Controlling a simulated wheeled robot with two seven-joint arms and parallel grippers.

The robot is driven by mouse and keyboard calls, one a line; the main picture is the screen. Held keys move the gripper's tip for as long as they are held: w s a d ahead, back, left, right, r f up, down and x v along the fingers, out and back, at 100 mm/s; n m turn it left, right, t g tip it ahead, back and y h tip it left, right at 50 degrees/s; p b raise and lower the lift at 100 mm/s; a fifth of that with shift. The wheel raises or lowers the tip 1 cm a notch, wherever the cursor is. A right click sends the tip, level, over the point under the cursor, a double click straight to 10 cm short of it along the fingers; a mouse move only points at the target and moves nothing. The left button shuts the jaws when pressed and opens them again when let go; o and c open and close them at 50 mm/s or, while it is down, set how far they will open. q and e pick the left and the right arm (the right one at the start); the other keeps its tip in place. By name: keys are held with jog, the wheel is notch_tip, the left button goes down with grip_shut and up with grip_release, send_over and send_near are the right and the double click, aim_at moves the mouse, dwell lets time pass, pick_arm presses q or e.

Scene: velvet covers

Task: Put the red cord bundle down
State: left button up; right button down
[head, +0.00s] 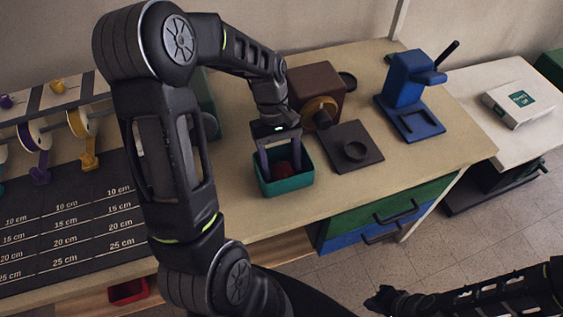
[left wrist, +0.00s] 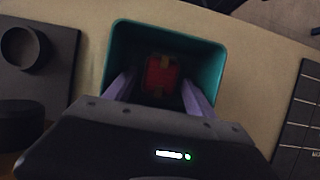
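The red cord bundle (left wrist: 161,75), with yellowish bands, lies inside a teal open-topped box (left wrist: 166,28) in the left wrist view. In the head view the bundle (head: 282,166) shows as a dark red patch inside the box (head: 290,186). My left gripper (head: 280,160) points down into the box. Its two purple-grey fingers (left wrist: 158,90) are spread on either side of the bundle, with gaps visible between. The bundle's underside is hidden. My right gripper (head: 385,298) is at the lower right of the head view, away from the table, dark and hard to read.
Right of the box are a black plate with a round cup (head: 355,155), a brown machine (head: 318,92) and a blue stand (head: 406,90). Spools (head: 35,134) and a dark measuring mat (head: 70,220) are at left. Bare tabletop lies in front of the box.

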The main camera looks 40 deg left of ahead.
pick_arm(q)
jog(key=shift+o, duration=0.2)
jog(key=shift+r, duration=0.15)
jog(key=v, duration=1.2)
jog(key=shift+r+p, duration=0.1)
jog(key=shift+p, duration=0.2)
